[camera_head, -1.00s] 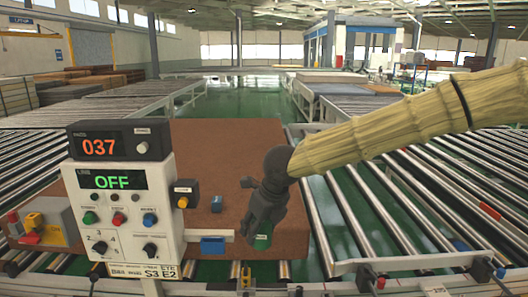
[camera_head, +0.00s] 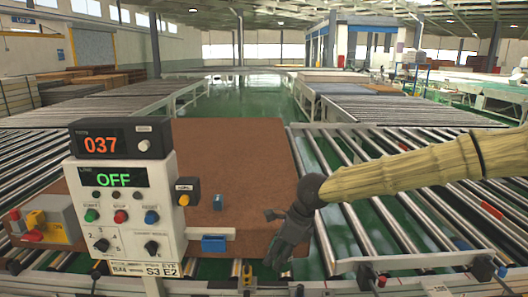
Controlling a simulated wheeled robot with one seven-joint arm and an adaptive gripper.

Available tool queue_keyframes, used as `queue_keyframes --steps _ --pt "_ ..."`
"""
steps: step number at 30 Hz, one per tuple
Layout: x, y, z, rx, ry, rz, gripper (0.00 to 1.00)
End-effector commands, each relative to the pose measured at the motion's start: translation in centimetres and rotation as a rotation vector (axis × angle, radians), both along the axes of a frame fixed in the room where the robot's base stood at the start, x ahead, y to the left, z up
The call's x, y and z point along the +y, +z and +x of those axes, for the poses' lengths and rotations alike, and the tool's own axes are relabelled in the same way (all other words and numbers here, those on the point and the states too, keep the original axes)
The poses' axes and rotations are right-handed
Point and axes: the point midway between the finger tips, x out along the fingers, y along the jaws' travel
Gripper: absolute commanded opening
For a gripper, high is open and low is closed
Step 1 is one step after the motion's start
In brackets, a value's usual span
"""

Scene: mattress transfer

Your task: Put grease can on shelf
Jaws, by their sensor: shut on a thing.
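My dark gripper (camera_head: 279,256) hangs fingers down at the right front corner of the brown mattress block. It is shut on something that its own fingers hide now. A green piece showed at the fingertips a moment ago and seems to be the grease can. A small pale ledge (camera_head: 186,231), perhaps the shelf, juts from the right of the control box, left of my gripper. A blue holder (camera_head: 214,244) hangs at the ledge. My gripper is apart from both.
The control box (camera_head: 140,225) with lit OFF and 037 displays stands at front left. A small blue object (camera_head: 218,202) lies on the brown block (camera_head: 235,160). A yellow-and-grey device (camera_head: 47,222) is at far left. Roller conveyors (camera_head: 400,215) run on the right.

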Motion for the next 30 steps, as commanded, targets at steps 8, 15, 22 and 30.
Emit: queue_keyframes --steps 8,15,22,30 --pt "-1.9 -3.7 -0.6 0.003 0.248 0.001 0.16" --pt "-3.7 -6.8 -1.3 0.001 0.48 0.001 0.16" --pt "-5.5 -10.0 -2.3 0.001 0.722 0.001 0.16" --pt "-7.8 -14.0 -3.9 0.0 1.035 0.0 0.16"
